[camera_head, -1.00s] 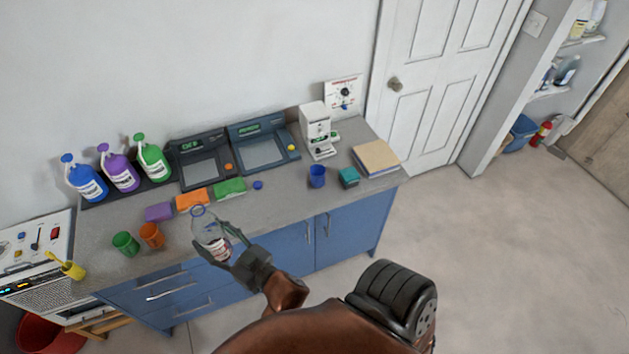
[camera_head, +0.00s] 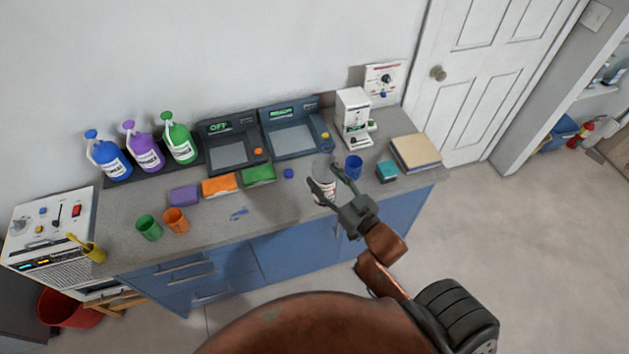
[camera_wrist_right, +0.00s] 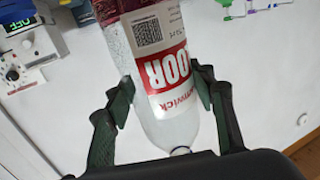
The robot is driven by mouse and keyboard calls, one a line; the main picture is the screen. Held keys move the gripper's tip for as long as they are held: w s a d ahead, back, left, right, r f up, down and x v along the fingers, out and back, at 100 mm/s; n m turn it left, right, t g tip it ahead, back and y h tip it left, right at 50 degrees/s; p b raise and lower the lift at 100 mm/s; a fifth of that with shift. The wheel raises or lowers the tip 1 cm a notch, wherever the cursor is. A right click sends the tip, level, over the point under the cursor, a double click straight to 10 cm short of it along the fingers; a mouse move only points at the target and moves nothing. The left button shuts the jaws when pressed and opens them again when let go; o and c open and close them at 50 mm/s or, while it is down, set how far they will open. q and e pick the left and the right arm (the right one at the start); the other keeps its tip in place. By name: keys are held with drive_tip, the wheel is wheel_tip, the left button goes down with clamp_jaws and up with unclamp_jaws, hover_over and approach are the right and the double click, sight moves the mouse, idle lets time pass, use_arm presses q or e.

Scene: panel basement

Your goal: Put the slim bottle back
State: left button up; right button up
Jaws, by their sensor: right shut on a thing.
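A slim clear bottle (camera_head: 322,172) with a red and white label is held in my right gripper (camera_head: 325,192). It is above the counter's front part, just left of the blue cup (camera_head: 354,167) in the picture. In the right wrist view the bottle (camera_wrist_right: 170,75) fills the middle, its label lettering upside down. The two fingers of my right gripper (camera_wrist_right: 165,100) are on either side of it. The fingers partly cover the bottle in the head view. My left gripper is not in view.
The grey counter (camera_head: 270,222) holds three large jugs at the back left, two consoles, sponges, a green cup (camera_head: 149,228), an orange cup (camera_head: 175,220), a white machine (camera_head: 353,118) and a teal block (camera_head: 386,170). A wall shelf (camera_head: 600,90) is at far right.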

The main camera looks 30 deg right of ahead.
sight(338, 166)
drive_tip(key=shift+n+y, duration=0.5)
drive_tip(key=d, duration=0.1)
drive_tip(key=d+r+b, duration=0.1)
drive_tip(key=d, duration=0.2)
drive_tip(key=shift+w+r, duration=0.2)
drive_tip(key=shift+r, duration=0.2)
drive_tip(key=shift+d+r+b, duration=0.2)
drive_tip(key=shift+b, duration=0.15)
use_arm(q)
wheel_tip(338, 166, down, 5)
drive_tip(key=b, duration=0.3)
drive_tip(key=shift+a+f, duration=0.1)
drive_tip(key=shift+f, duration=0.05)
use_arm(e)
drive_tip(key=w+d+f, duration=0.1)
drive_tip(key=w+f, duration=1.1)
drive_tip(key=w, duration=0.2)
drive_tip(key=shift+f+y, duration=0.3)
drive_tip(key=shift+f, duration=0.1)
drive_tip(key=o, duration=1.3)
